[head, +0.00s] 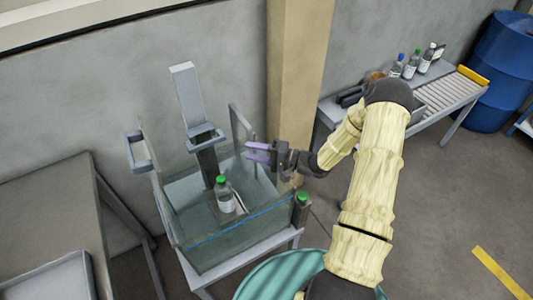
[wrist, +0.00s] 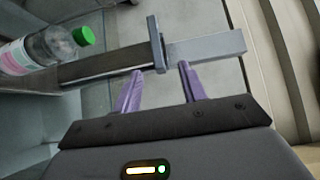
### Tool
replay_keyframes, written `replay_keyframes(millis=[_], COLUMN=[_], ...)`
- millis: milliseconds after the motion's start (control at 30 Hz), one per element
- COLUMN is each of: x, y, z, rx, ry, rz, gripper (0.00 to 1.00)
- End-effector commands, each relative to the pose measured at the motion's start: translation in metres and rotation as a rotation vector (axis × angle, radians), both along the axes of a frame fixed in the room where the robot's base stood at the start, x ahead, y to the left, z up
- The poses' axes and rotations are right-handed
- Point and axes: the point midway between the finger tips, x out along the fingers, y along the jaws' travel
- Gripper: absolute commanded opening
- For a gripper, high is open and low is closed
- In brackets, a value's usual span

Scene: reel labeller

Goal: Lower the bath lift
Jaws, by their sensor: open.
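The bath is a clear-walled tank (head: 240,230) on a grey frame, with a blue line along its front wall. The bath lift has a light grey upright bar (head: 187,95), a collar (head: 205,138) and a dark post (head: 208,168) going down into the tank. A green-capped bottle (head: 224,198) stands inside the tank by the post. My gripper (head: 248,151) is open and empty over the tank's right side, right of the post. In the wrist view, the collar (wrist: 158,45) and light bar (wrist: 210,47) lie just beyond my open fingertips (wrist: 160,68), apparently not between them.
A dark post with a green top (head: 302,205) stands at the tank's front right corner. Grey brackets flank the tank, one at left (head: 138,150). A tan pillar (head: 297,80) rises behind my gripper. A roller bench (head: 450,95) with several bottles stands at right.

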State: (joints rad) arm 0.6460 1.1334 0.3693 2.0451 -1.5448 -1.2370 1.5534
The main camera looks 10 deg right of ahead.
Motion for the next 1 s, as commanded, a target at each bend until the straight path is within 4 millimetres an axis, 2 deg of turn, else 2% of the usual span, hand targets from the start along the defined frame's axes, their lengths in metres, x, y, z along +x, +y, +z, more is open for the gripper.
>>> replay_keyframes(millis=[600,1000], x=[-0.017,-0.019], y=[-0.031,-0.033], z=[0.000,0.001], rx=[0.000,0.000], ry=[0.001,0.001], rz=[-0.002,0.000], gripper=[0.42,0.42])
